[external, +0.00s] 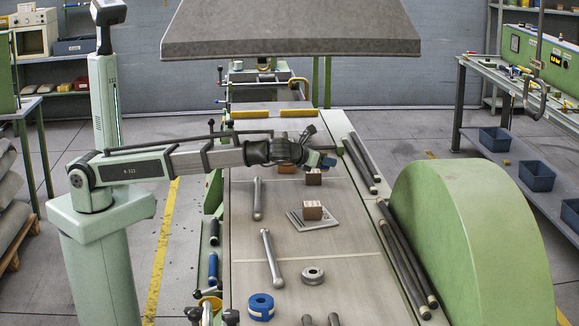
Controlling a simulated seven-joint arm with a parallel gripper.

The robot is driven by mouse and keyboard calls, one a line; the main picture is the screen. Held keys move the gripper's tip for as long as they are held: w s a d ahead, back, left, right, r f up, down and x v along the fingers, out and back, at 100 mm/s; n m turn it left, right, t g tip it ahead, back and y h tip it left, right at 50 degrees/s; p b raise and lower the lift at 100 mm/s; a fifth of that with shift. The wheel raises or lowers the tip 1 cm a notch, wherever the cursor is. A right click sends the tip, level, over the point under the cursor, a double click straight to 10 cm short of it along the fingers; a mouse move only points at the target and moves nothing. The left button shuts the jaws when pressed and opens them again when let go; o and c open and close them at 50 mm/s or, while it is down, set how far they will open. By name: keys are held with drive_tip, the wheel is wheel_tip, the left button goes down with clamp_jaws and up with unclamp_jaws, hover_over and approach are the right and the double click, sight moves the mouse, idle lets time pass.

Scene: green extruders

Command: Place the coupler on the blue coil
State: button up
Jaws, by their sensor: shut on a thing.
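The blue coil (260,307) is a thick blue ring with a pale band, lying near the front of the long table. A grey metal ring (313,276), possibly the coupler, lies to its right and farther back, apart from it. My gripper (318,161) is far back over the table, well away from the coil. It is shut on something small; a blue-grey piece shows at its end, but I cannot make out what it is. A brown block (313,178) shows just below the gripper; I cannot tell whether they touch.
Another brown block (312,211) sits on stacked thin plates (321,222). Two grey rods (271,258) (257,199) lie left of centre. Dark bars (408,257) line the right edge beside a large green curved housing (470,250). A grey hood (290,30) hangs above.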

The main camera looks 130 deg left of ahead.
drive_tip(key=w+d+m+t+h, duration=0.1)
drive_tip(key=w+d+t, duration=0.1)
drive_tip(key=w+d, duration=0.5)
drive_tip(key=w+d+m+t, duration=0.1)
drive_tip(key=w+d+m, duration=0.15)
drive_tip(key=d, duration=0.85)
drive_tip(key=w+d+m+t+h, duration=0.1)
drive_tip(key=w+d+t, duration=0.1)
drive_tip(key=w+d, duration=0.5)
wheel_tip(320, 180, up, 4)
drive_tip(key=m+t+h, duration=0.2)
hover_over(261, 300)
drive_tip(key=shift+a+f, duration=0.1)
drive_tip(key=shift+f, duration=4.55)
drive_tip(key=shift+f, duration=0.1)
drive_tip(key=o, duration=1.1)
drive_tip(key=shift+o, duration=0.2)
